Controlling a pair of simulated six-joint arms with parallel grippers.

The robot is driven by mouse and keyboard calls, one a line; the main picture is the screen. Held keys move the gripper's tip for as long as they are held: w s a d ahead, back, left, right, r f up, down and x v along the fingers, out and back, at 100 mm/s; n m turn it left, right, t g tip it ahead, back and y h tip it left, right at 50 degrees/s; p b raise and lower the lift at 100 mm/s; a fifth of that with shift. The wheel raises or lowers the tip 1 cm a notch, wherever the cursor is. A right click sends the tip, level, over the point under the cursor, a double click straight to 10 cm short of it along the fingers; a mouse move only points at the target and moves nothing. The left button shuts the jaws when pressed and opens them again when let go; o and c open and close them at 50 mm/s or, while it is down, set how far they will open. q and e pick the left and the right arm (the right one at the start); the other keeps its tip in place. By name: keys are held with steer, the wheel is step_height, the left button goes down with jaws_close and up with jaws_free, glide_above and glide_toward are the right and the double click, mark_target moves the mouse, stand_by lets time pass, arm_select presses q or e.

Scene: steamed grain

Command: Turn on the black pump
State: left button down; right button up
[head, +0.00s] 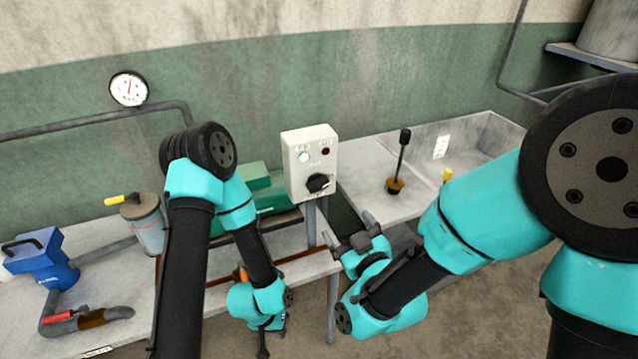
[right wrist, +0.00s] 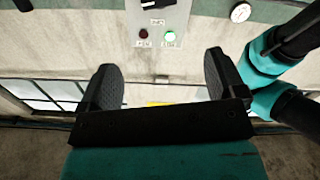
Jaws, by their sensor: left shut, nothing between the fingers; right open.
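A white control box (head: 310,150) stands on a post at the middle of the head view. It carries a bright green lamp (head: 304,157), a dark red lamp (head: 325,151) and a black rotary knob (head: 318,183). The box also shows at the top of the right wrist view (right wrist: 160,30), upside down, its knob cut by the edge. My right gripper (head: 349,229) is open and empty, in front of and below the knob, apart from it. My left gripper (head: 263,345) is shut and empty, low near the bench's front edge. I cannot identify a black pump.
A green machine (head: 258,178) sits behind my left arm. A blue unit (head: 42,260), a red-handled pipe (head: 62,316) and a yellow-handled canister (head: 145,228) stand left. A black upright lever (head: 400,160) and a basin (head: 490,140) are right. A gauge (head: 129,88) hangs on the wall.

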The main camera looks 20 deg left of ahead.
mark_target(320, 185)
steer(key=x, duration=1.7)
steer(key=shift+w+a, duration=0.1)
steer(key=shift+c, duration=0.3)
steer(key=c, duration=0.9)
steer(key=shift+o, duration=0.2)
steer(key=shift+m, duration=1.6)
steer(key=o, duration=0.9)
